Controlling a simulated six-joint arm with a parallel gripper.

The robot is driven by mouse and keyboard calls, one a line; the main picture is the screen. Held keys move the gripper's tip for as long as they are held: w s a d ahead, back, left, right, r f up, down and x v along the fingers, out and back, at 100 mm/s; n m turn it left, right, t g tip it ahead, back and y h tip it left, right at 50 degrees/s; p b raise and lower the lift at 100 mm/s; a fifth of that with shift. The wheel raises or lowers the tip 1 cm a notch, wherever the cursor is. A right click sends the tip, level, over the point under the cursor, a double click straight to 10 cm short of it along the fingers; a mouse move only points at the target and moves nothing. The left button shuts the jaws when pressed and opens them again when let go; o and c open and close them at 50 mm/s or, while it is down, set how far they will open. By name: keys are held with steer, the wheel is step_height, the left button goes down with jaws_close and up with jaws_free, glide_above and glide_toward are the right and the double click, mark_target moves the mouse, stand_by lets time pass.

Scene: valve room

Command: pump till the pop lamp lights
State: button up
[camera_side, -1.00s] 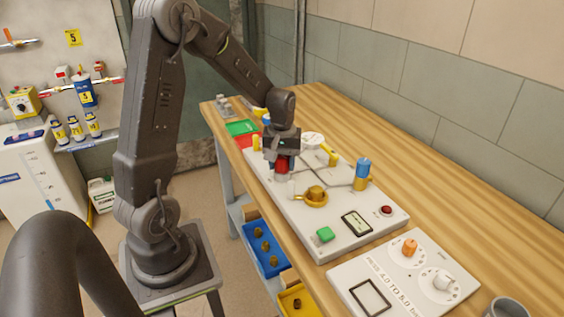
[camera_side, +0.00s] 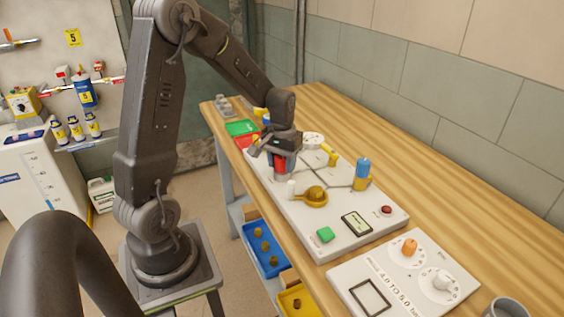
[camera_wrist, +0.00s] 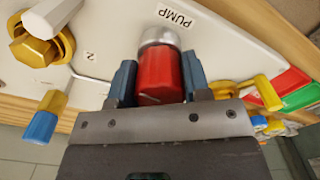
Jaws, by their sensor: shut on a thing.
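The red pump handle (camera_side: 279,161) stands on the white valve board (camera_side: 300,224). In the wrist view it is a red cylinder (camera_wrist: 160,74) with a silver collar beside the PUMP label. My gripper (camera_side: 283,153) is shut on this handle, with one blue-grey finger on each side of it. A small dark red dome lamp (camera_side: 386,210) sits near the board's right corner and does not look bright. I cannot tell from its marking whether it is the pop lamp.
On the board are a brass knob (camera_side: 315,193), a blue-topped brass valve (camera_side: 362,172), a yellow lever (camera_side: 329,154), a green button (camera_side: 325,234) and a small display (camera_side: 356,223). A white dial panel (camera_side: 403,279) lies in front. The table's right side is clear.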

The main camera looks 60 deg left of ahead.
steer(key=o, duration=0.9)
steer(key=shift+o, duration=0.2)
steer(key=shift+r, duration=0.1)
step_height(320, 180, up, 14)
steer(key=shift+f, duration=0.2)
